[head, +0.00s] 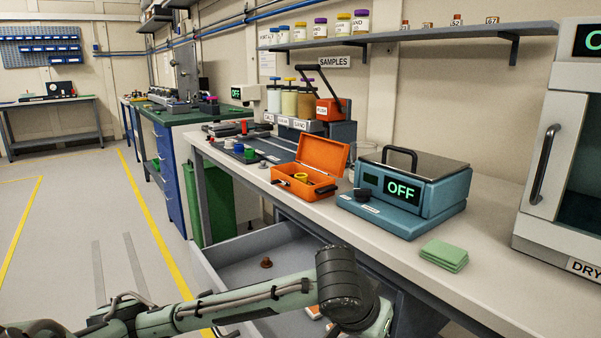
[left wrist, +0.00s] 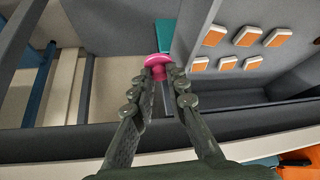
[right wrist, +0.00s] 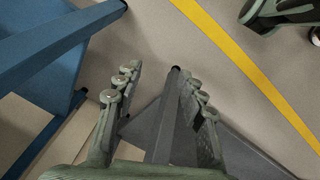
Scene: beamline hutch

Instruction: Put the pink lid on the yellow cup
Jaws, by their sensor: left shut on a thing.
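The pink lid (left wrist: 157,67) sits between the fingertips of my left gripper (left wrist: 158,78) in the left wrist view, over the drawer. My left gripper is shut on it. In the head view the gripper and lid are hidden; only my left arm shows, crossing the open drawer. A yellow ring-shaped thing, possibly the yellow cup (head: 300,177), shows inside the open orange box (head: 283,183) on the bench. I cannot tell for sure that it is the cup. My right gripper (right wrist: 158,82) is open and empty, with a grey beam behind it.
The grey drawer (head: 213,275) stands open below the bench and holds a brown knob-like thing (head: 266,263). Several orange pads (left wrist: 246,36) lie in a drawer compartment. A scale (head: 408,192) reading OFF and green pads (head: 444,255) stand on the bench.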

